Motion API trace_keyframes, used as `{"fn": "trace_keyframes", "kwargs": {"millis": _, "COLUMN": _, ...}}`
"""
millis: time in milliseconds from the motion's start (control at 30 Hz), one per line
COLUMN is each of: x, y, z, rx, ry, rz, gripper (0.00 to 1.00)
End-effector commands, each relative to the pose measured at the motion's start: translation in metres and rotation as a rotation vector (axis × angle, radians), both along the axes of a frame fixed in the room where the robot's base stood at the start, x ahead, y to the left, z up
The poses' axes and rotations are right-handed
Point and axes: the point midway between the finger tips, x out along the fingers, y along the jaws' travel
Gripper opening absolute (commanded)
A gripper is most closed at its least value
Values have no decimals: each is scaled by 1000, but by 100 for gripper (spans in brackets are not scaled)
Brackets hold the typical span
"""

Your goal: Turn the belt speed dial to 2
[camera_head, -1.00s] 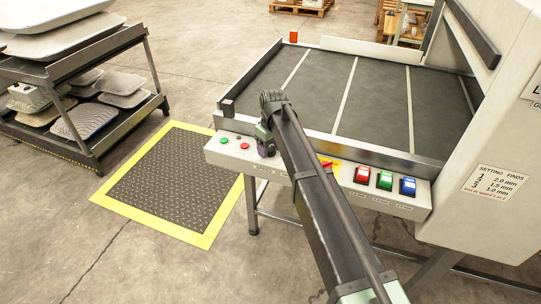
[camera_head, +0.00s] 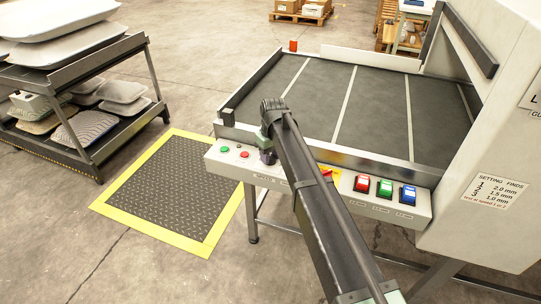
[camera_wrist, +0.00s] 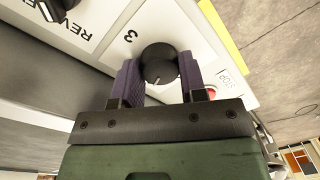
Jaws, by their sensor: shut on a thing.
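The belt speed dial (camera_wrist: 159,64) is a round black knob with a white pointer mark, on the pale control panel (camera_wrist: 100,22) in the wrist view. My gripper (camera_wrist: 160,78) is shut on the dial, with one purple finger on each side of it. A printed 3 shows beside the dial. The white mark points toward the gripper body, away from the 3. No printed 2 can be made out. In the head view my gripper (camera_head: 267,153) is at the panel's front left part and hides the dial.
A red STOP button (camera_wrist: 211,93) sits close beside one finger. Another black knob (camera_wrist: 46,9) is near the "REVERSE" lettering. Red, green and blue switches (camera_head: 384,187) are right along the panel. The conveyor belt (camera_head: 381,105) behind is empty. A tray rack (camera_head: 85,105) stands left.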

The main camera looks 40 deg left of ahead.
Motion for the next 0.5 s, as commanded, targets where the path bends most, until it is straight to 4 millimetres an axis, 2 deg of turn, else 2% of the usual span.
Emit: {"fn": "trace_keyframes", "kwargs": {"millis": 500, "x": -1, "y": -1, "z": 0, "rx": 0, "ry": 1, "rz": -453, "gripper": 15}}
